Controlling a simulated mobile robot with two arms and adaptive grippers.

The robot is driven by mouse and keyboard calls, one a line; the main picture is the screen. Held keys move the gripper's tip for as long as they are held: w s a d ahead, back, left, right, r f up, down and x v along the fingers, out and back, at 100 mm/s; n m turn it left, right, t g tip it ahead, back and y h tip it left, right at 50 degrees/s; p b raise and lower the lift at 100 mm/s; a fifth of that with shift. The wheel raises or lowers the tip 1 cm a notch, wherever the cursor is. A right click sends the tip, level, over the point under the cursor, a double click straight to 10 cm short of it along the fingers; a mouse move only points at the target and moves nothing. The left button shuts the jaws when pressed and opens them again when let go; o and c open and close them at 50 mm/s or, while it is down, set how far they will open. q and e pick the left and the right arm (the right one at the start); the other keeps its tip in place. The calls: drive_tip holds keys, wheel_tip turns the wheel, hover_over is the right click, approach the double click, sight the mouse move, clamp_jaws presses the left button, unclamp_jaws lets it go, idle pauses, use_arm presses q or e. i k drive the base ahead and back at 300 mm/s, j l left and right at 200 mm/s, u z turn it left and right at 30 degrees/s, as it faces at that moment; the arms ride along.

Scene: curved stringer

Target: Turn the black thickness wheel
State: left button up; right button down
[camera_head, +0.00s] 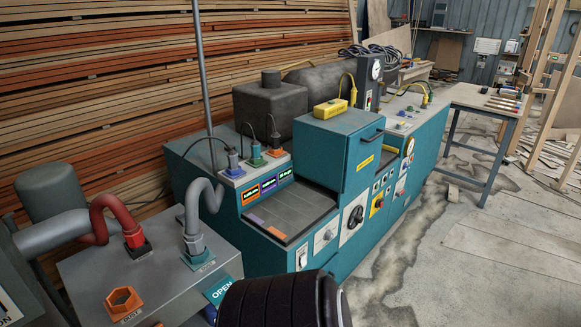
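A teal woodworking machine (345,150) stands in the middle of the view. On its front, a black wheel or knob (355,217) sits on a white plate, low and right of the dark flat bed (290,212). It looks like the black thickness wheel, but no label on it is readable. Neither of my grippers can be made out in this view. Nothing is seen touching the wheel.
A black ribbed cylinder (285,302) fills the bottom middle, close to the camera; I cannot tell what it belongs to. A grey cabinet (90,283) with hoses is at lower left. A workbench (485,100) stands at right.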

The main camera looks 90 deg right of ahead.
sight(356, 217)
drive_tip(key=z, duration=3.3)
drive_tip(key=i+l+u, duration=0.1)
drive_tip(key=u, duration=0.3)
drive_tip(key=i+l+u, duration=0.1)
drive_tip(key=l+u, duration=0.3)
drive_tip(key=i+l+u, duration=0.1)
drive_tip(key=u, duration=0.3)
drive_tip(key=l+u, duration=0.25)
drive_tip(key=u, duration=0.15)
